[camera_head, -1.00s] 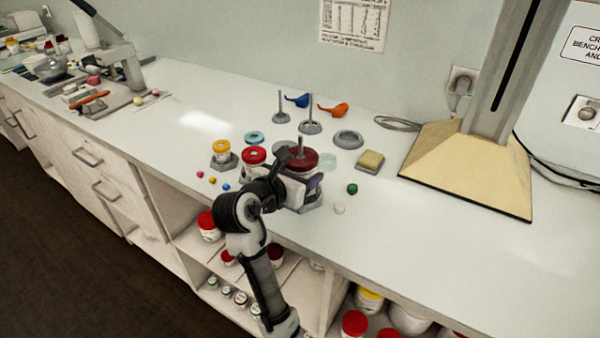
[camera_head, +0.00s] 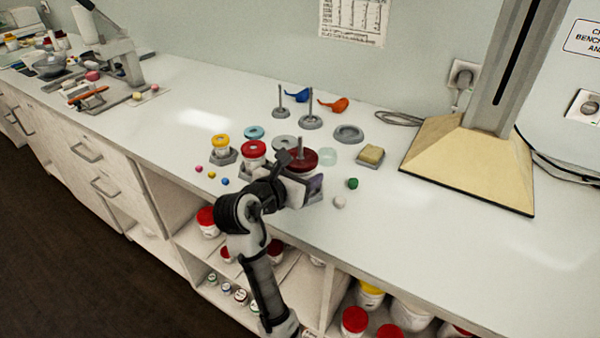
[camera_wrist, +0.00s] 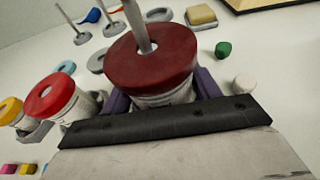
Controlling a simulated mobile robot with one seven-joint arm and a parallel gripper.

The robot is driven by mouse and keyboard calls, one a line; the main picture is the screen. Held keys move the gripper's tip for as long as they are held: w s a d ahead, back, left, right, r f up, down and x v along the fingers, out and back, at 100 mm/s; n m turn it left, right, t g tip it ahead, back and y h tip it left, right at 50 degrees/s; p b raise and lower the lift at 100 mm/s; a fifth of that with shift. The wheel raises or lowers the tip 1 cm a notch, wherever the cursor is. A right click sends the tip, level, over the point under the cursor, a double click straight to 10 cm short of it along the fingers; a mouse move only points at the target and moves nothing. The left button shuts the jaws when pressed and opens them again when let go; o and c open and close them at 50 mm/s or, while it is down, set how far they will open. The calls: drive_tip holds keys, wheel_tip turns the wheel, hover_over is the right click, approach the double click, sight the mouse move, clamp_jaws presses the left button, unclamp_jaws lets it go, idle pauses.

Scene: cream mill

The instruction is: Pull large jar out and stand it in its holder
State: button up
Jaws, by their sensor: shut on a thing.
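The large jar has a wide dark red lid (camera_head: 303,159) with a hole, and a grey rod stands up through or behind it. It is at the front of the bench, and its lid fills the middle of the wrist view (camera_wrist: 150,65). My gripper (camera_head: 300,178) is shut on the jar's white body (camera_wrist: 165,98) just under the lid, with a purple finger pad on each side. The jar looks upright. My gripper hides most of its lower part, so I cannot tell whether its base is fully seated in a holder.
A red-lidded jar (camera_head: 253,150) and a yellow-lidded jar (camera_head: 220,142) stand in grey holders to the left. A sponge (camera_head: 370,155), green ball (camera_head: 352,183) and white ball (camera_head: 339,202) lie to the right. Grey stands (camera_head: 311,122) are behind.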

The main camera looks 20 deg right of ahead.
drive_tip(key=shift+f, duration=0.15)
drive_tip(key=o, duration=1.5)
drive_tip(key=shift+c, duration=0.2)
drive_tip(key=shift+p+v, duration=0.5)
drive_tip(key=shift+v, duration=0.3)
drive_tip(key=shift+r+p+v, duration=0.2)
drive_tip(key=shift+p+v, duration=0.45)
drive_tip(key=shift+v, duration=0.5)
drive_tip(key=shift+r+p+v, duration=0.2)
drive_tip(key=shift+p+v, duration=0.4)
drive_tip(key=shift+v, duration=0.5)
drive_tip(key=shift+r+p+v, duration=0.2)
drive_tip(key=shift+p+v, duration=0.45)
drive_tip(key=shift+v, duration=0.5)
drive_tip(key=shift+w+d, duration=0.1)
drive_tip(key=shift+d, duration=0.05)
